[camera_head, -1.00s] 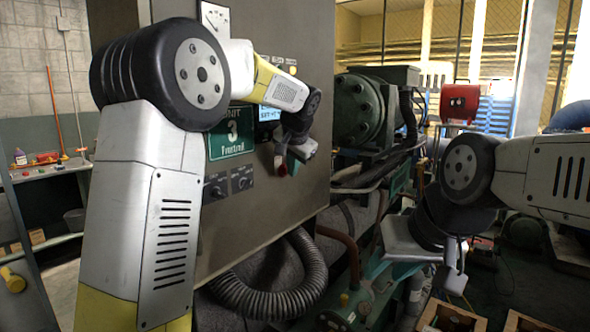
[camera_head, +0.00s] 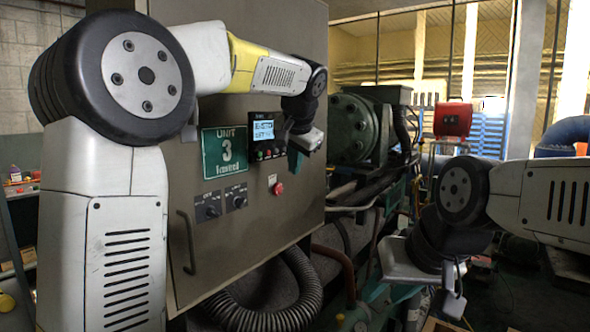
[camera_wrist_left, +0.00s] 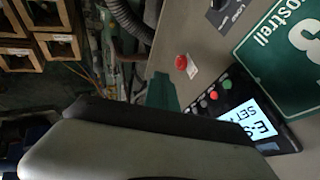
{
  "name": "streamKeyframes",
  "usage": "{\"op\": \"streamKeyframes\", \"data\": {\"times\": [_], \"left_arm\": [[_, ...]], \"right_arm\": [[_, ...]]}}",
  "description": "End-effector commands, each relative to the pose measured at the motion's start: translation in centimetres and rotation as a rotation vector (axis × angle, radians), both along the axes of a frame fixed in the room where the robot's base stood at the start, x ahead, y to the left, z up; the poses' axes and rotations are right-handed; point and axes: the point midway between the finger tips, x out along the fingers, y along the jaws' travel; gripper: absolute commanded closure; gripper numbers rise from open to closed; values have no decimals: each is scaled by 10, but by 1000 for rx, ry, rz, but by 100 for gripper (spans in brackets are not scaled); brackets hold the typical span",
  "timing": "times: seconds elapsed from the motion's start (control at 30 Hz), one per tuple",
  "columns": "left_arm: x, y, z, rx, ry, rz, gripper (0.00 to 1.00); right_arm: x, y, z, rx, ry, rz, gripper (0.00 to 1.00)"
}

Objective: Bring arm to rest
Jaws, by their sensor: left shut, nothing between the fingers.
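My left arm reaches across the front of the grey cabinet (camera_head: 245,265) in the head view. My left gripper (camera_head: 295,160) is shut and empty, right of the lit display (camera_head: 263,130) and above the red button (camera_head: 279,188). It appears apart from the panel. In the left wrist view, the hand's grey body covers the lower middle; the red button (camera_wrist_left: 181,62) and display (camera_wrist_left: 256,120) show beyond it. My right gripper (camera_head: 454,290) hangs low at the right, pointing down; its finger gap is unclear.
A green compressor (camera_head: 352,128) with hoses stands right of the cabinet. A ribbed hose (camera_head: 290,300) curves below it. A red box (camera_head: 452,119) stands further back. Wooden crates (camera_wrist_left: 55,45) sit on the floor. The cabinet handle (camera_head: 188,243) sticks out at left.

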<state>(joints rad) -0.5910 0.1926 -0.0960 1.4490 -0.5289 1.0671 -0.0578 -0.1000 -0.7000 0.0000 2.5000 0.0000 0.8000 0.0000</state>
Motion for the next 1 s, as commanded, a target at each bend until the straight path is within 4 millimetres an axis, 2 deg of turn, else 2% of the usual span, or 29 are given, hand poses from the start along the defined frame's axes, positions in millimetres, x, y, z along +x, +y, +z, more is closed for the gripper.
{"op": "streamKeyframes", "data": {"times": [0.23,0.37,0.47,0.6,0.7,0.8,0.9,1.0], "left_arm": [[-2,3,0,-6,3,4,100],[-24,29,-5,-57,24,35,100],[-61,60,-16,-136,52,80,100],[-129,100,-43,-270,89,163,100],[-179,118,-67,-364,108,231,100],[-225,128,-93,-447,117,298,100],[-260,132,-117,-513,122,355,100],[-284,132,-136,-558,123,397,100]], "right_arm": [[0,0,0,0,0,0,64],[0,0,0,0,0,0,64],[0,0,0,0,0,0,64],[0,0,0,0,0,0,64],[0,0,0,0,0,0,64],[0,0,0,0,0,0,64],[0,0,0,0,0,0,64],[0,0,0,0,0,0,64]]}}
